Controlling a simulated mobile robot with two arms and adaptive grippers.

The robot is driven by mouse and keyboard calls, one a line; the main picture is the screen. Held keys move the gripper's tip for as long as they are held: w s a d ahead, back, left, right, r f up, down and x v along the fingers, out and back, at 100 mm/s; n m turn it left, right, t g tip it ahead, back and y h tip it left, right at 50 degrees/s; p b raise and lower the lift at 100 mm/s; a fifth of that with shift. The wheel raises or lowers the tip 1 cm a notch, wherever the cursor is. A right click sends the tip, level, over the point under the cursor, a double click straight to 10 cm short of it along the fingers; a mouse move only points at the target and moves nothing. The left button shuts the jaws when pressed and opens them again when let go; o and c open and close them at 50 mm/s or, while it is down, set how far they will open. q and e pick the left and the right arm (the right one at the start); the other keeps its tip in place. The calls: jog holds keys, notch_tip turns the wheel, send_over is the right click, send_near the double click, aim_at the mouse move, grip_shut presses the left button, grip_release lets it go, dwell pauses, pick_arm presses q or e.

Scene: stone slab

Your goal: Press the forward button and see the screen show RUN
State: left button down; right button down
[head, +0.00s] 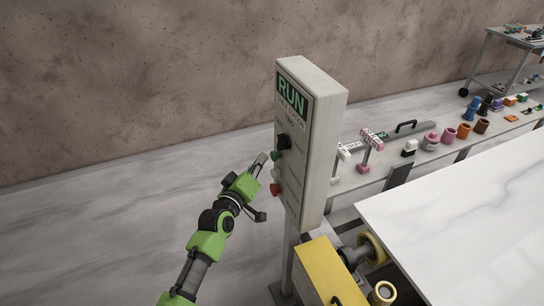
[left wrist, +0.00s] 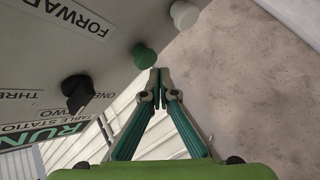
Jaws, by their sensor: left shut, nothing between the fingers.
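A grey control box (head: 325,140) stands on a post in the middle of the head view. Its screen (head: 292,95) shows RUN in green; the screen also shows, partly cut off, in the left wrist view (left wrist: 45,138). The green forward button (left wrist: 144,56) sits by the FORWARD label (left wrist: 72,16); it shows small in the head view (head: 276,155). My left gripper (head: 263,159) is shut and empty, its fingertips (left wrist: 158,72) close to the green button. I cannot tell whether they touch it. My right gripper is not in view.
A black knob (left wrist: 78,91) and a white button (left wrist: 184,14) sit near the green one. A red button (head: 275,189) is lower on the box. A white stone slab (head: 470,220) lies at the right, with a long bench of tools behind. The floor at the left is clear.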

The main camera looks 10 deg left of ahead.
pick_arm(q)
jog(key=s+a, duration=0.2)
jog(key=a, duration=0.2)
jog(key=shift+s+a, duration=0.1)
jog(key=shift+s, duration=0.3)
dwell(0.6)
jog(key=s+f+m+g+y+b, duration=0.1)
jog(key=s+f+m+g, duration=0.15)
jog(key=s+f, duration=0.8)
jog(key=s+a+f+m+g, duration=0.1)
jog(key=s+f+g, duration=0.25)
jog(key=f, duration=1.35)
jog(key=s+f+m+g+y+b, duration=0.15)
jog(key=s+f, duration=0.55)
jog(key=f, duration=0.7)
jog(key=s+f+m+g, duration=0.1)
jog(key=s+f, duration=0.5)
jog(key=s, duration=0.6)
jog(key=s+a+f+m+g+b, duration=0.1)
jog(key=s+f+g, duration=0.3)
jog(key=s, duration=0.9)
jog(key=s+f+m+g, duration=0.3)
jog(key=s+f, duration=0.5)
jog(key=s, duration=0.4)
jog(key=shift+s+a+b, duration=0.15)
jog(key=shift+s+b, duration=0.15)
jog(key=shift+b, duration=0.05)
